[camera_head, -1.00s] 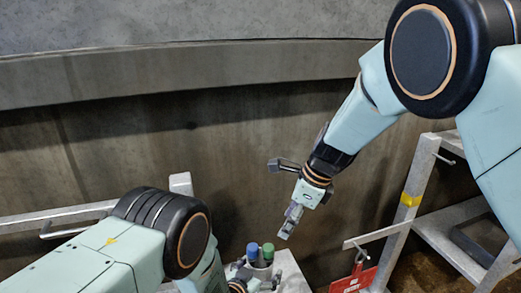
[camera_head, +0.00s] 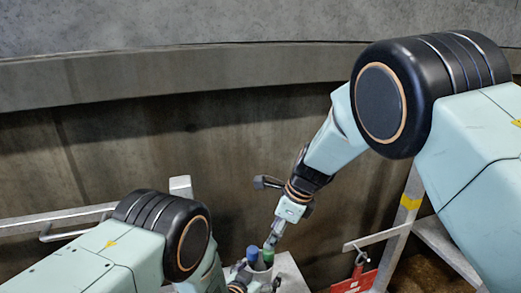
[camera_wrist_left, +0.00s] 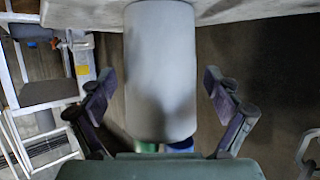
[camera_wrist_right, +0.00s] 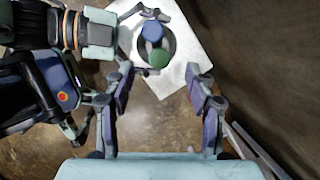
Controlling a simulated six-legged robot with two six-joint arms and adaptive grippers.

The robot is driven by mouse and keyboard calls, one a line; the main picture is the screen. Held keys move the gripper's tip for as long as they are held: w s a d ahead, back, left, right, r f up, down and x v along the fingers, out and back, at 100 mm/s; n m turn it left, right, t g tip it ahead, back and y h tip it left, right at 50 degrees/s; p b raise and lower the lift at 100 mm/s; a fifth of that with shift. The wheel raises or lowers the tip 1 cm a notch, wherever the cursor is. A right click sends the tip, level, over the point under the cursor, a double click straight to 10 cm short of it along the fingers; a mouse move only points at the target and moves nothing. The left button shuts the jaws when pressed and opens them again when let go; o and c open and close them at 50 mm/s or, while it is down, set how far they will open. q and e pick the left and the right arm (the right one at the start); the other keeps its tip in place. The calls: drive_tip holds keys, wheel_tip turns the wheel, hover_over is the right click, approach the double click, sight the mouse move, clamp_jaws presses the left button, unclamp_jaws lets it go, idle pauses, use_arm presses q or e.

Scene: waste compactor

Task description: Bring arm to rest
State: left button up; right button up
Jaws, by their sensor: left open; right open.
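My right gripper (camera_head: 270,243) is open and reaches down to the green-topped item (camera_head: 268,253) beside the blue-topped item (camera_head: 253,252). In the right wrist view its open fingers (camera_wrist_right: 153,76) are empty, with the blue top (camera_wrist_right: 152,31) and green top (camera_wrist_right: 159,58) beyond them, inside a round grey container (camera_wrist_right: 128,40). My left gripper (camera_head: 253,285) is open at the container, low in the head view. In the left wrist view the grey container (camera_wrist_left: 160,60) stands between its open fingers (camera_wrist_left: 158,78), with gaps on both sides.
The container stands on a pale square surface (camera_wrist_right: 185,75). A metal rail (camera_head: 80,220) is at left, and a metal frame (camera_head: 405,215) with a red tag (camera_head: 355,282) at right. A dark curved wall (camera_head: 130,150) lies behind.

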wheel_tip(320, 180, up, 8)
drive_tip(key=w+d+n+g, duration=0.1)
drive_tip(key=d+n+g, duration=0.1)
drive_tip(key=n, duration=0.7)
drive_tip(key=shift+d+g, duration=0.35)
drive_tip(key=shift+g, duration=0.15)
